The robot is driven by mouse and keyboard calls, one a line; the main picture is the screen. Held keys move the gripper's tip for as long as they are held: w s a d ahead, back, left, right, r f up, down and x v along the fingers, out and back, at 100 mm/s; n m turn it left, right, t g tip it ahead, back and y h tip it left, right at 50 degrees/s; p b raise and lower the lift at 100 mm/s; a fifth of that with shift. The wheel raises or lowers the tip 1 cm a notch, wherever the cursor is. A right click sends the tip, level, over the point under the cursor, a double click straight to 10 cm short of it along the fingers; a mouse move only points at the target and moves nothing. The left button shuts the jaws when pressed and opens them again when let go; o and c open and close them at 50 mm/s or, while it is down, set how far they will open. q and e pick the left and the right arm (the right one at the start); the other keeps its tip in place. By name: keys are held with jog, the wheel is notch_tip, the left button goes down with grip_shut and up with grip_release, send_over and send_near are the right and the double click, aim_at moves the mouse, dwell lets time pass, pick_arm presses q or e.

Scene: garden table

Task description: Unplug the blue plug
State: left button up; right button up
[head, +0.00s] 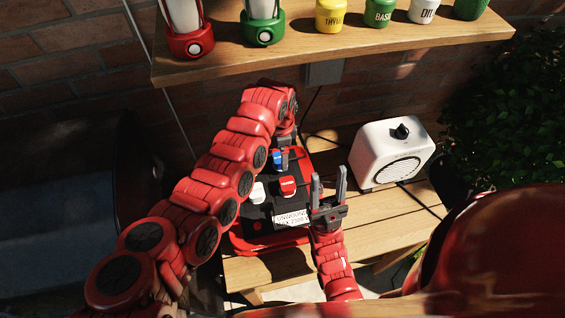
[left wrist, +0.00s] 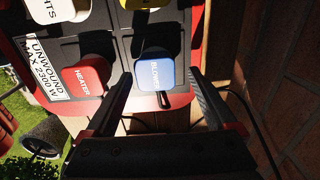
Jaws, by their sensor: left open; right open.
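The blue plug (head: 277,160), with partly hidden lettering, sits in the far end of a black socket panel with a red rim (head: 307,160). In the left wrist view the blue plug (left wrist: 154,68) is between the two fingertips of my left gripper (left wrist: 160,80). The gripper is open, with a finger on each side and a gap visible at least on the right; contact on the left cannot be told. In the head view my left gripper (head: 285,146) is over the plug and partly hides it. My right gripper (head: 328,192) is open and empty, beside the panel's near right side.
A red plug marked HEATER (left wrist: 85,78) sits beside the blue one. A white plug (head: 257,192) and a yellow plug (left wrist: 140,4) are also in the panel. A white speaker-like box (head: 392,153) stands right on the bench (head: 375,235). A shelf (head: 330,52) with lanterns and pots overhangs behind.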

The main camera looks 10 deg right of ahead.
aim_at(280, 157)
pick_arm(q)
jog(key=shift+s+a+f+b, duration=0.1)
jog(key=shift+a+f+b, duration=0.1)
jog(key=shift+f, duration=0.3)
jog(key=shift+s+a+f+b, duration=0.1)
jog(key=shift+f+b, duration=0.05)
jog(key=shift+f, duration=0.3)
jog(key=shift+d+f, duration=0.1)
jog(key=shift+f, duration=0.05)
grip_shut()
dwell(0.6)
jog(key=shift+r+p, duration=1.15)
jog(key=shift+r, duration=0.8)
jog(key=shift+r+p, duration=0.5)
jog(key=shift+r, duration=0.55)
